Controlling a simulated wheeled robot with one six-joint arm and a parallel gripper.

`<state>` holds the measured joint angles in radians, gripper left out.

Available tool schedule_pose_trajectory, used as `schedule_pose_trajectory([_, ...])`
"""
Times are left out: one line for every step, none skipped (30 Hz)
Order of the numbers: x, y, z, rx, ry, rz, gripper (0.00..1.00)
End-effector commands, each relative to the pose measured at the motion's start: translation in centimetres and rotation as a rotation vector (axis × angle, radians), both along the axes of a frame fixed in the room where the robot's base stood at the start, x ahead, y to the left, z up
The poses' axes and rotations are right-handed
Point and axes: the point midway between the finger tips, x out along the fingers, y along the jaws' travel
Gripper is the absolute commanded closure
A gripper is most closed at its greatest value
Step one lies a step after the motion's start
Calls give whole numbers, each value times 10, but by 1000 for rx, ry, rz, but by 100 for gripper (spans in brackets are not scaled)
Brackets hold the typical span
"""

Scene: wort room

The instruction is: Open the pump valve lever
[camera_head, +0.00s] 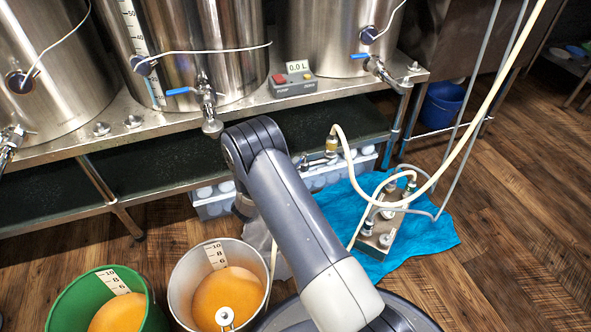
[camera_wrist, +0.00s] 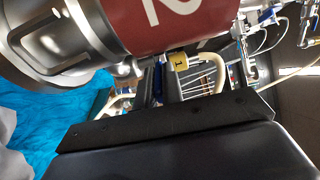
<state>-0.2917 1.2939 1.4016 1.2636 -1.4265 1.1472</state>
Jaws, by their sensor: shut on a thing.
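In the wrist view, a dark red cylinder (camera_wrist: 175,22) marked "2" joins a steel housing (camera_wrist: 60,40); together they look like the pump, very close. A yellow tag (camera_wrist: 179,62) and a cream hose show beneath it. My gripper (camera_wrist: 165,122) fills the lower wrist view as a dark bar and body. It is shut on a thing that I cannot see. The pump valve lever is not clearly visible in either view. In the head view my own arm hides the gripper and the pump. A brass and steel valve fitting (camera_head: 329,148) shows just right of the arm.
Steel tanks (camera_head: 190,45) with blue-levered taps stand on a bench (camera_head: 65,150). A grey bucket (camera_head: 181,285) and a green bucket (camera_head: 67,302) stand at the front left. A plate chiller with hoses lies on a blue cloth (camera_head: 434,236).

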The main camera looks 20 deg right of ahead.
Motion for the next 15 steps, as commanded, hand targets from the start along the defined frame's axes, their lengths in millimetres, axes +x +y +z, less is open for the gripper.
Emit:
schedule_pose_trajectory([1,1,-2,3,0,-13,100])
schedule_pose_trajectory([2,1,-1,3,0,-20,100])
schedule_pose_trajectory([2,1,-1,2,1,-29,100])
schedule_pose_trajectory([2,1,-1,2,1,-36,100])
schedule_pose_trajectory([2,1,-1,2,1,-40,100])
schedule_pose_trajectory([3,1,-1,2,1,-45,100])
schedule_pose_trajectory([3,1,-1,1,0,-48,100])
schedule_pose_trajectory([3,1,-1,1,0,-50,100])
schedule_pose_trajectory([3,1,-1,1,1,-53,100])
schedule_pose_trajectory([3,1,0,1,1,-54,100])
schedule_pose_trajectory([3,1,0,1,1,-54,100])
schedule_pose_trajectory([3,1,0,1,1,-55,100])
schedule_pose_trajectory([3,1,0,1,1,-55,100])
schedule_pose_trajectory([3,1,0,1,1,-55,100])
schedule_pose_trajectory([3,1,0,1,1,-55,100])
